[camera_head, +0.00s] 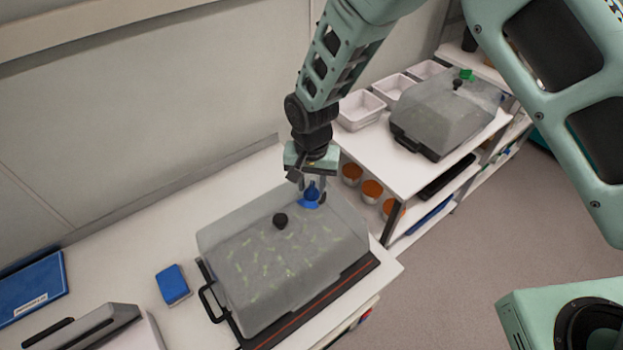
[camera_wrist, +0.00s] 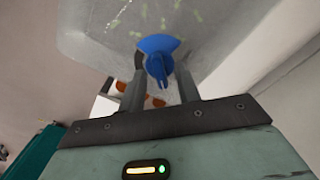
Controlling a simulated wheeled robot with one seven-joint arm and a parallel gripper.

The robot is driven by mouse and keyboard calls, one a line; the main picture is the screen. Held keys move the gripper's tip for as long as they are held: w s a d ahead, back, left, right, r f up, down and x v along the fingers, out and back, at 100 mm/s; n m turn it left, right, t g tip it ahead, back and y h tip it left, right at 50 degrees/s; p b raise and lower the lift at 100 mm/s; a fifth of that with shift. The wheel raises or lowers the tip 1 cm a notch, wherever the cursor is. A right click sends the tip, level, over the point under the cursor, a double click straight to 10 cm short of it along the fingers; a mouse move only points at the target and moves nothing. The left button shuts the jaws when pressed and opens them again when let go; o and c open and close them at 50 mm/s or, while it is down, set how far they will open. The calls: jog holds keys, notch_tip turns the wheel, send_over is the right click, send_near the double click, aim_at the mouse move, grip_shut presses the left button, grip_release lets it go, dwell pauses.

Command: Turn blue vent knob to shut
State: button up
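The blue vent knob (camera_head: 312,194) sits on top of a clear, greyish chamber cover, toward its far right corner. In the wrist view the knob (camera_wrist: 158,64) has a raised grip over a blue fan-shaped plate. My gripper (camera_head: 311,190) reaches down over the knob from above. In the wrist view the fingers of my gripper (camera_wrist: 162,74) stand apart, one on each side of the knob's grip, with gaps visible. Firm contact cannot be made out. The chamber (camera_head: 290,255) stands on the white bench, with pale green seedlings inside.
A black knob (camera_head: 280,220) stands on the same cover, left of the blue one. A second covered chamber (camera_head: 445,115) with a green knob (camera_head: 466,75) is at the back right. White bins (camera_head: 361,110), orange-lidded jars (camera_head: 372,189) and a blue box (camera_head: 172,284) are nearby.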

jog(key=shift+f, duration=0.1)
grip_shut()
